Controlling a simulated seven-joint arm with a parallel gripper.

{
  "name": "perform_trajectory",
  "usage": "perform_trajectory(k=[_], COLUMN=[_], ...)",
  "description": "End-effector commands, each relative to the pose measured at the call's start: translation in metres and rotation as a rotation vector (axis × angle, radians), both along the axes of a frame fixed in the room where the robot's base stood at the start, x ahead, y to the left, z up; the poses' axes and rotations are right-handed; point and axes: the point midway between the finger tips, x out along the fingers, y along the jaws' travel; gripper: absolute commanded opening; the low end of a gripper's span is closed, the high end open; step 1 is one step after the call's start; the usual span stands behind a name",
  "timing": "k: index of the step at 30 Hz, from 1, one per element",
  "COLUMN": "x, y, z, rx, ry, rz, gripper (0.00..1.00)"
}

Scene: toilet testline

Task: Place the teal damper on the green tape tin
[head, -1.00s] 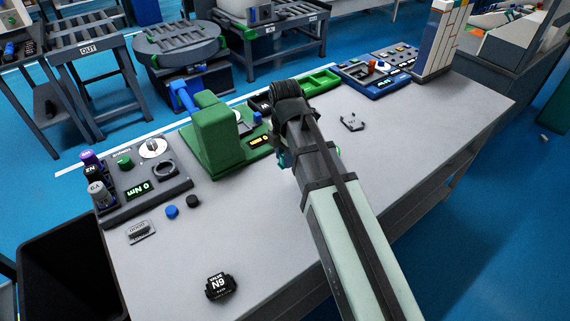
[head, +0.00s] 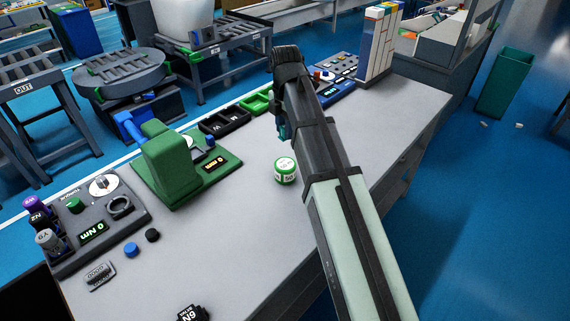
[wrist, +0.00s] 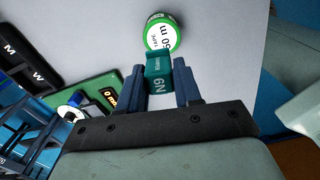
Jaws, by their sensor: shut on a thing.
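The teal damper (wrist: 158,76), a small block with white lettering, is between the two blue fingers of my gripper (wrist: 170,86) in the wrist view. My gripper is shut on it. In the head view my gripper (head: 283,131) is mostly hidden by my arm, with a bit of teal at its left edge. The green tape tin (head: 286,170), round with a white label, stands on the grey bench just below the gripper in the picture. In the wrist view the tin (wrist: 161,34) is just beyond the damper; whether they touch cannot be told.
A green press-like fixture (head: 178,165) stands left of the tin. A grey panel (head: 97,216) with knobs is further left, and a black part (head: 191,313) lies at the front. Dark and green trays (head: 226,121) line the back edge. The bench around the tin is clear.

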Motion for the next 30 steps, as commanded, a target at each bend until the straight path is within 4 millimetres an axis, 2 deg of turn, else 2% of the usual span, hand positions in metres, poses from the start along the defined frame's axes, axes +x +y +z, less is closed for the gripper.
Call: perform_trajectory(k=[6, 11, 21, 30], x=[-0.004, -0.004, -0.005, -0.005], y=[0.001, 0.001, 0.001, 0.001], z=[0.0, -0.006, -0.053, -0.074], rx=[0.0, -0.001, 0.0, -0.001], ry=[0.001, 0.002, 0.004, 0.002], rz=[0.12, 0.153, 0.154, 0.153], gripper=[0.04, 0.04, 0.04, 0.04])
